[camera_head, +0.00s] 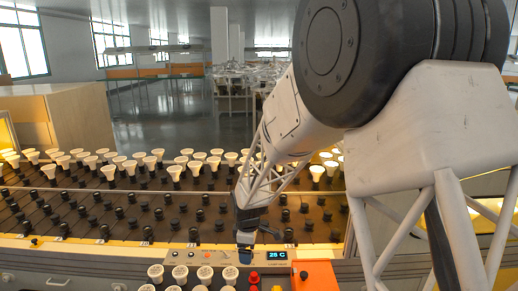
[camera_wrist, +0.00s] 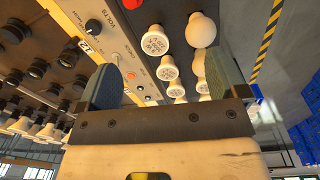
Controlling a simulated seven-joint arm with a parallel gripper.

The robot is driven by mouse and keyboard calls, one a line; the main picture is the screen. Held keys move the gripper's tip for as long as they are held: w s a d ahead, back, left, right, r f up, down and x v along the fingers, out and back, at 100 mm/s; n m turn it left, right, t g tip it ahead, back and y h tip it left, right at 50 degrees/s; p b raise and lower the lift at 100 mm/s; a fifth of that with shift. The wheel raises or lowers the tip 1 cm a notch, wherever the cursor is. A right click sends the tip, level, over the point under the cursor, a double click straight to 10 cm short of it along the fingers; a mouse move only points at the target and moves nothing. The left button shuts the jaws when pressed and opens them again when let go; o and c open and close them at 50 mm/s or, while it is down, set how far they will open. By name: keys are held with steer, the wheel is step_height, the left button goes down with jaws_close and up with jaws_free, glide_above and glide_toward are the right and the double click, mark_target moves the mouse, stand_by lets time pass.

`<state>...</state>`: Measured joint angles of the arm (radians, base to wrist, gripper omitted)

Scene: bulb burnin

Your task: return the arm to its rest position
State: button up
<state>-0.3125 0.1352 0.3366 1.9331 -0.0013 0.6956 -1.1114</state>
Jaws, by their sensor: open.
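My gripper (camera_head: 246,246) hangs over the front control panel in the head view, near the front row of bulbs, with my arm reaching down to it from the upper right. In the wrist view my gripper (camera_wrist: 163,62) shows two fingers well apart, with nothing held between them. White bulbs (camera_wrist: 167,68) show beyond and between the fingers, apparently not gripped. A round bulb (camera_wrist: 200,30) is near the right finger. The exact gap between fingertips and panel cannot be told.
A rack (camera_head: 120,205) with rows of black sockets and many white bulbs (camera_head: 152,160) spans behind the panel. Several bulbs (camera_head: 205,273) stand in front. Open floor lies behind.

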steer(key=s+d+r+m+t, duration=0.1)
steer(key=s+d+r+m, duration=0.8)
steer(key=s+d+r, duration=0.65)
steer(key=s+d+r+m, duration=0.1)
steer(key=s+d+m, duration=0.1)
steer(key=s, duration=0.5)
steer(key=s+d+r+m, duration=0.2)
steer(key=s+m, duration=0.1)
steer(key=s, duration=0.4)
steer(key=s+d+r+m+t, duration=0.1)
steer(key=s+d+r+m, duration=0.1)
steer(key=s, duration=0.6)
steer(key=shift+d+r+m, duration=0.15)
steer(key=shift+d+m, duration=0.15)
